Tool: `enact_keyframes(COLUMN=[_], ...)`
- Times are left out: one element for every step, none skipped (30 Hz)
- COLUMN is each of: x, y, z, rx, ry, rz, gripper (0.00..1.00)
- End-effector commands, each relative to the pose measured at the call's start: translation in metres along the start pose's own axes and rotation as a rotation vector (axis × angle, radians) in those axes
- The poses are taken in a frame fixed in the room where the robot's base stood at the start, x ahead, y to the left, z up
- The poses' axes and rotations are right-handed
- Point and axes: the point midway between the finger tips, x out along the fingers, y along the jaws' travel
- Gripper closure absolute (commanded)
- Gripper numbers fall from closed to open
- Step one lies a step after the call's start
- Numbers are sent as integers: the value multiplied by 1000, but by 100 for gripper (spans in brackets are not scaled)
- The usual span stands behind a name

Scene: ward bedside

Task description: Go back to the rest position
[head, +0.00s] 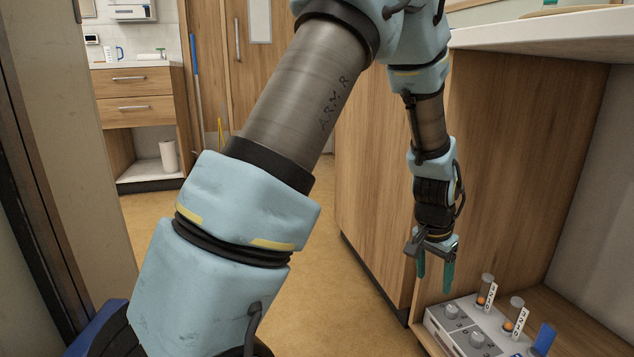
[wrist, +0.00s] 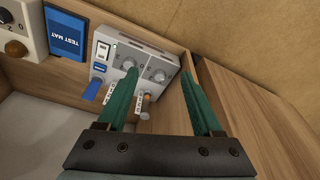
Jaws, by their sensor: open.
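My gripper (head: 435,268) hangs down at the right of the head view, with its green fingers apart and nothing between them. It is above and to the left of a white device with knobs (head: 465,334) on a low wooden shelf. In the wrist view my gripper (wrist: 168,100) also shows open and empty. One finger overlaps the device (wrist: 155,62) in that picture; I cannot tell any contact, and the head view shows the fingertips above it.
Two labelled tubes (head: 485,290) stand upright at the device. A blue card (head: 544,338) is beside it, and a blue test mat (wrist: 66,33) shows in the wrist view. A wooden cabinet side (head: 380,190) is behind my arm. Open floor (head: 310,300) lies to the left.

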Motion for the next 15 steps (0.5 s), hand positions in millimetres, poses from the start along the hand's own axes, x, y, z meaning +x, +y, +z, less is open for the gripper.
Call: enact_keyframes(x=[-31,-43,-60,-73,-85,-100,-111,-121,-132,-140,-148,-158,-164,-171,-179], y=[-30,-45,-64,-76,-88,-102,-111,-119,-127,-132,-137,-142,-144,-147,-149], z=[15,26,42,55,68,86,98,111,127,138,149,163,173,183,195], rx=[-80,-123,-183,-227,-273,-331,-374,-413,-461,-496,-528,-571,-601,-630,-668], ry=[-2,-6,-13,-17,-21,-26,-30,-34,-39,-43,-45,-48,-52,-54,-57], rz=[-18,-27,-39,-49,-58,-69,-77,-84,-94,-100,-106,-114,-118,-124,-130], gripper=[32,32,32,32,32,32,32,32,32,32,32,32,32,32,32])
